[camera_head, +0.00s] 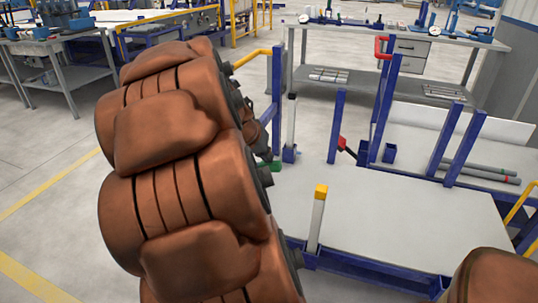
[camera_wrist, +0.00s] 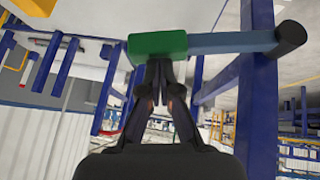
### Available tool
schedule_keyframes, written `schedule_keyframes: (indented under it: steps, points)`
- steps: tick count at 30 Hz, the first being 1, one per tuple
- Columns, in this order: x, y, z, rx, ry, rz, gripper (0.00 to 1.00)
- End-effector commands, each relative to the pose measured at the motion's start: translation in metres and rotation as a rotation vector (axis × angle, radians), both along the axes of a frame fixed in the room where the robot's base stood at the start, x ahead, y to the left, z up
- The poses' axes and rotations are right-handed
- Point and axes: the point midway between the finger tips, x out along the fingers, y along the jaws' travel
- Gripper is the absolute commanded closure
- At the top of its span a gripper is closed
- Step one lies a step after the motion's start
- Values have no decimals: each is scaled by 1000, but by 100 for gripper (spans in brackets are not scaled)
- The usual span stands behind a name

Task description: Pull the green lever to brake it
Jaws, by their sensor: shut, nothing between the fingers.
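The green lever (camera_wrist: 158,44) shows in the wrist view as a green block-like handle on a blue-grey bar (camera_wrist: 235,42) that runs right to a dark round end. My gripper (camera_wrist: 159,68) is shut and empty, its fingertips at the lower edge of the green handle. I cannot tell whether they touch it. In the head view a small part of the green lever (camera_head: 270,166) shows low beside the blue frame, just right of my brown arm. My arm hides most of my gripper there.
A white-topped cart (camera_head: 400,215) with blue posts stands to the right, with a yellow-capped post (camera_head: 318,210) at its near edge. A red lever (camera_head: 346,146) is on its far side. Grey pipes (camera_head: 480,172) lie beyond. Open floor (camera_head: 45,180) is at left.

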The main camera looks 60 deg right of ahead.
Motion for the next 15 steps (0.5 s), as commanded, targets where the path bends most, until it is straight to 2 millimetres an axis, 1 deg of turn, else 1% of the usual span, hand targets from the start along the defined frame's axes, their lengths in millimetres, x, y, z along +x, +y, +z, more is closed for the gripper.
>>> schedule_keyframes:
  steps: [1,10,15]
  points:
    - [-2,2,-5,10,2,-4,100]
    - [-3,3,-8,16,6,-8,100]
    - [-2,3,-3,19,7,-8,100]
